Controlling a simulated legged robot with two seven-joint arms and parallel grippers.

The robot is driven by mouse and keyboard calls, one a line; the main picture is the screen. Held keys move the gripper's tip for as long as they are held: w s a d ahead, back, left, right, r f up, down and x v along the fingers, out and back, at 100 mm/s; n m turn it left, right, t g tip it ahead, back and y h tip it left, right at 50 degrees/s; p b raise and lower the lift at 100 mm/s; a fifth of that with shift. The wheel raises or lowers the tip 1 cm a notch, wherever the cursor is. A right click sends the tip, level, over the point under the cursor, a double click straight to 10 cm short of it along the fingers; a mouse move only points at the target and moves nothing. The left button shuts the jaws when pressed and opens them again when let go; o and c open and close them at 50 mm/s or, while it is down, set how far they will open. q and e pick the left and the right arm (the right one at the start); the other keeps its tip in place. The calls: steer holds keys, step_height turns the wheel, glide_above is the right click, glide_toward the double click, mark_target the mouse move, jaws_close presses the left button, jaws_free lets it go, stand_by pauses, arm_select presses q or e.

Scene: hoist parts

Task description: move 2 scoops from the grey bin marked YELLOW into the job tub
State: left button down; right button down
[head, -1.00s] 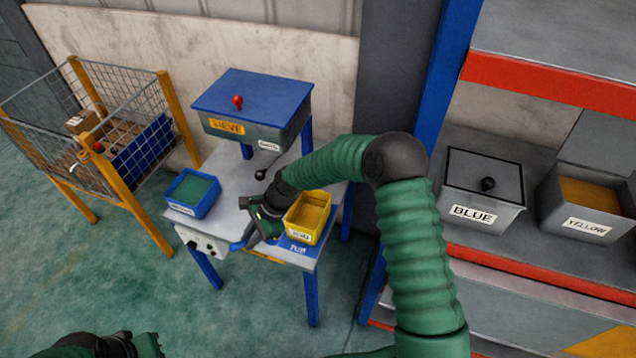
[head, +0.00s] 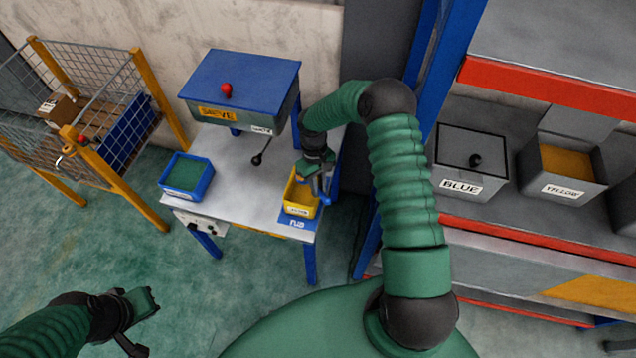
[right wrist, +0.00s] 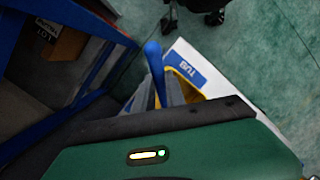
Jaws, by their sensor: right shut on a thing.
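The grey bin marked YELLOW (head: 573,191) stands open on the shelf at the right, with yellow-orange material inside. The job tub (head: 299,211) is a yellow box on a blue TUB mat at the table's right front corner. My right gripper (head: 318,172) is over the tub's right side, shut on a scoop with a blue handle (right wrist: 153,60). The scoop's grey part (right wrist: 172,92) is beside or over the tub's yellow rim in the right wrist view; its load is hidden. My left gripper (head: 138,318) is low at the left, away from everything; its jaws are unclear.
A grey bin marked BLUE (head: 470,187) with a lid stands left of the YELLOW bin. A blue tray (head: 187,192) with green contents is on the table's left. The blue-lidded sieve box (head: 240,95) is behind, and a wire cage (head: 95,90) is far left.

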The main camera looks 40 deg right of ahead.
steer(key=h+b, duration=0.4)
steer(key=a+f+h+b, duration=0.1)
steer(key=h+b, duration=0.3)
steer(key=b, duration=0.1)
steer(key=n+t+h+b, duration=0.1)
steer(key=h+b, duration=0.2)
steer(key=b, duration=0.2)
steer(key=shift+a+f+h, duration=0.3)
steer(key=shift+f+h, duration=0.1)
steer(key=shift+r+h, duration=0.3)
steer(key=shift+r, duration=0.05)
